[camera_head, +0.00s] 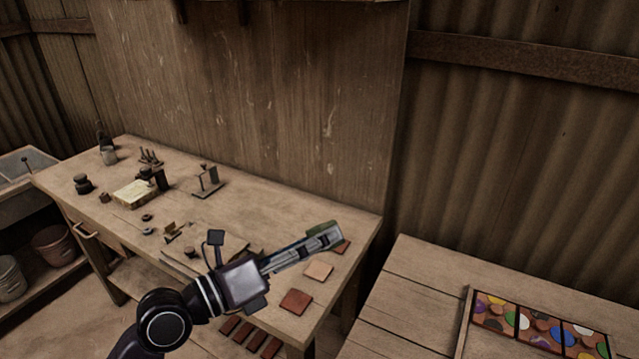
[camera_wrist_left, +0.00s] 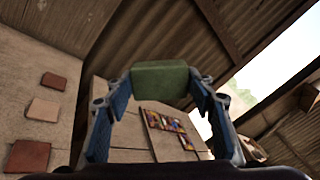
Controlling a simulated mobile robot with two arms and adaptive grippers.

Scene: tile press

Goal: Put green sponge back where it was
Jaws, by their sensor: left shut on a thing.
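The green sponge (camera_wrist_left: 160,82) is a small block held between the fingertips of my left gripper in the left wrist view. In the head view my left gripper (camera_head: 325,238) is shut on the sponge (camera_head: 321,228), of which only a dark green edge shows behind the fingers. The gripper is over the right end of the long workbench (camera_head: 240,205), near several flat tiles. The sponge looks held above the bench top. My right gripper is in neither view.
Flat tiles (camera_head: 296,301) lie at the bench's right end. Small tools and a pale yellow block (camera_head: 134,193) stand toward its left. A second table (camera_head: 405,300) at right holds a tray of colored paints (camera_head: 468,310). A gap separates the two tables.

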